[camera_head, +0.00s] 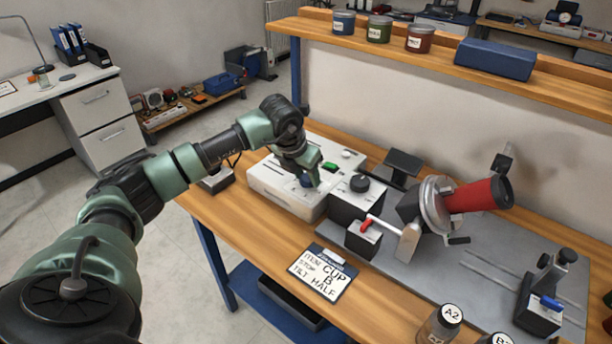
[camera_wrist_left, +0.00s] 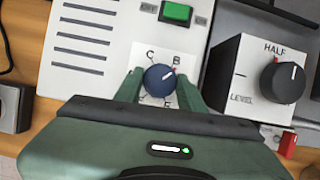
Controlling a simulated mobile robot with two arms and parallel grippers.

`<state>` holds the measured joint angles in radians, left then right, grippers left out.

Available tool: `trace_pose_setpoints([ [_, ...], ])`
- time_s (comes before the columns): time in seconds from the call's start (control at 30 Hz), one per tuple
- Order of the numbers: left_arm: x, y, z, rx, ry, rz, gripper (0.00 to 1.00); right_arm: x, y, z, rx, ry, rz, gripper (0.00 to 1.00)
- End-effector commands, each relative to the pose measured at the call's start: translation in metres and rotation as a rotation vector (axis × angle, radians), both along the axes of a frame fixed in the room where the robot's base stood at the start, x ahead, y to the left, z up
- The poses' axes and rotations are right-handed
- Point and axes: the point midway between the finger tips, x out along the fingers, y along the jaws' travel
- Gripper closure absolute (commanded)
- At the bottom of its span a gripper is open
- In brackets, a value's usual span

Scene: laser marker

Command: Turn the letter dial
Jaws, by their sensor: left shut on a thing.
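The letter dial is a round dark blue knob (camera_wrist_left: 159,77) on a white plate with letters C and B above it and another, partly hidden letter below. Its white pointer line aims up and right, toward the red mark by B. My left gripper (camera_wrist_left: 160,90) has one finger on each side of the dial and is shut on it. In the head view the left gripper (camera_head: 308,181) reaches down onto the white control box (camera_head: 285,205), where the dial (camera_head: 306,180) is partly hidden by the fingers. My right gripper is not in view.
A card (camera_head: 320,273) reads CUP, B, HALF. Right of the control box stands a box with a black tilt knob (camera_wrist_left: 283,78) near HALF. A green button (camera_wrist_left: 176,12) is above the dial. A red lever (camera_head: 366,223) and a clamped red cup (camera_head: 470,196) stand farther right.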

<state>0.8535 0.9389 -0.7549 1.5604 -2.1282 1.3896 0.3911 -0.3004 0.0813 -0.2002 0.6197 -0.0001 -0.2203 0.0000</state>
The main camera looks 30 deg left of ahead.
Motion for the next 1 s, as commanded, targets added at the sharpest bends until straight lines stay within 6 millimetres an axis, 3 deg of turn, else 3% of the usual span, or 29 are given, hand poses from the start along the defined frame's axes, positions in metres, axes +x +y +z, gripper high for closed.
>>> trace_pose_setpoints([
  [0.4, 0.0012, -0.0005, 0.0016, 0.0, -0.004, 0.185, 1.0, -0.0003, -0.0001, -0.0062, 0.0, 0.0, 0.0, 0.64],
  [0.93, 0.0011, -0.0005, 0.0021, 0.0, -0.004, 0.209, 1.0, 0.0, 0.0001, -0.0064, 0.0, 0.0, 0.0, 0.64],
  [0.97, 0.0011, -0.0004, 0.0021, 0.0, -0.004, 0.209, 0.58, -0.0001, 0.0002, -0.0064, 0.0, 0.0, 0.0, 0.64],
  [1.0, 0.0011, -0.0005, 0.0021, 0.0, -0.004, 0.209, 0.47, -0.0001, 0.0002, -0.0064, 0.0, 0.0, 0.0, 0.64],
])
